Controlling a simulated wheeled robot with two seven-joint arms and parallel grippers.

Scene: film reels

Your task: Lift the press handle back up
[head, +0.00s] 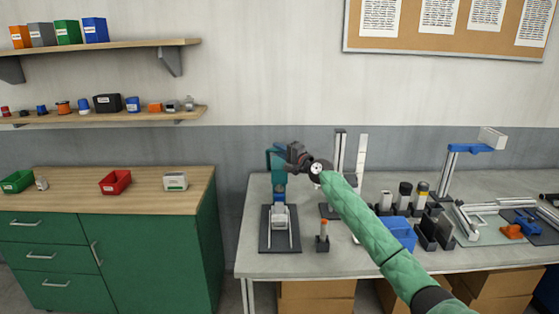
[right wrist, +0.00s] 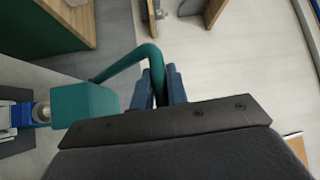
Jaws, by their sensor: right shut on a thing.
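The press stands at the left end of the grey workbench, with a dark base plate (head: 265,240) and a teal head (head: 278,182). In the right wrist view the teal head block (right wrist: 85,102) is at the left. The teal press handle (right wrist: 125,65) runs from it and bends down between the fingers of my right gripper (right wrist: 165,88). My right gripper is shut on the handle. In the head view my right gripper (head: 294,154) is at the top of the press, and the wrist partly hides the handle. My left gripper is not in view.
A small stand with an orange-topped tool (head: 322,240) is just right of the press. Upright grey posts (head: 340,150) stand close behind my right arm. A green cabinet (head: 110,250) is at the left.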

